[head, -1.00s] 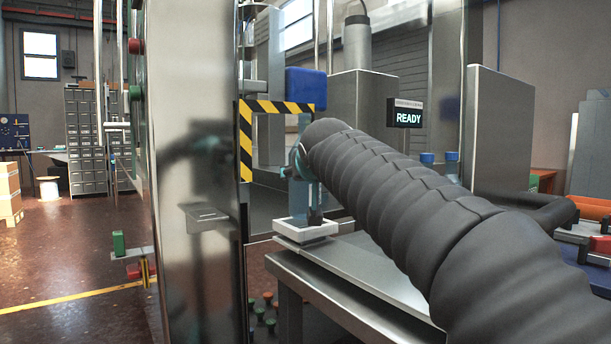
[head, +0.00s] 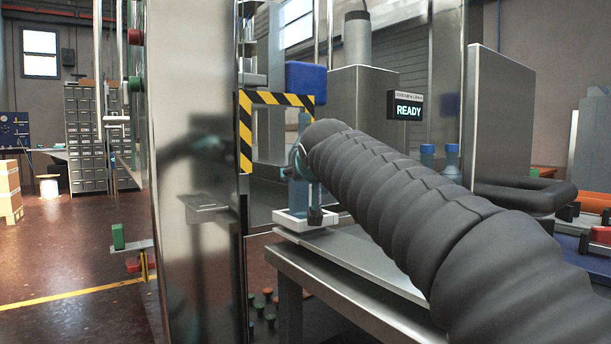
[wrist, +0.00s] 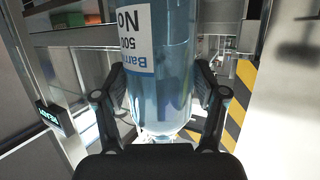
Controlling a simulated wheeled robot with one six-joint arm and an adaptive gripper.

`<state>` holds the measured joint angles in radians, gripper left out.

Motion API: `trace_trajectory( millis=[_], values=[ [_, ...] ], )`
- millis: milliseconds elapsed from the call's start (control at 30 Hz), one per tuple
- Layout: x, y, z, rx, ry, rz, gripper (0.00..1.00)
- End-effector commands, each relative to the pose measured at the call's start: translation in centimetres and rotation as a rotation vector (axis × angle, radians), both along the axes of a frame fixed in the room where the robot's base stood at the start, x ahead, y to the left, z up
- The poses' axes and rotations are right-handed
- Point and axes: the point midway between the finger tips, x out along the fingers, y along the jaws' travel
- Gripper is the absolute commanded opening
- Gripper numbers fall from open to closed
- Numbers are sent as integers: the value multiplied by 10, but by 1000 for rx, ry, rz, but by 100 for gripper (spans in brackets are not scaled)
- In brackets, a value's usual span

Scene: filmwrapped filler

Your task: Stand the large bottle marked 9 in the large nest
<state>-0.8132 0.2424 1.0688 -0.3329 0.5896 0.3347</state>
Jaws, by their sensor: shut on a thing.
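The large bottle (wrist: 160,95) is clear with bluish contents and a white label, upside down in the wrist view. The label shows "No" and "500"; its number is out of view. My gripper (wrist: 160,110) is shut on the bottle, one dark finger on each side. In the head view the bottle (head: 298,195) stands upright, partly hidden by my arm. Its lower end is at the white square nest (head: 290,222), seemingly inside its rim. I cannot tell whether it touches the nest's floor.
The nest sits at the end of a steel table (head: 340,262). A yellow-black striped frame (head: 245,135) and a polished steel column (head: 195,250) stand close by on the left. A blue box (head: 305,82) hangs above. Two blue-capped bottles (head: 452,160) stand at the right behind my arm. A sign (head: 407,107) reads READY.

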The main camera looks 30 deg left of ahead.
Motion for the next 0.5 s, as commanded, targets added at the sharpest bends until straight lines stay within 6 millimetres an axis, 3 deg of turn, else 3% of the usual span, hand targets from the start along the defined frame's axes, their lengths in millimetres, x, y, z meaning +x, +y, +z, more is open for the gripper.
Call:
trace_trajectory(
  millis=[500],
  values=[
    [0,0,-9,2,-3,0,7]
  ],
)
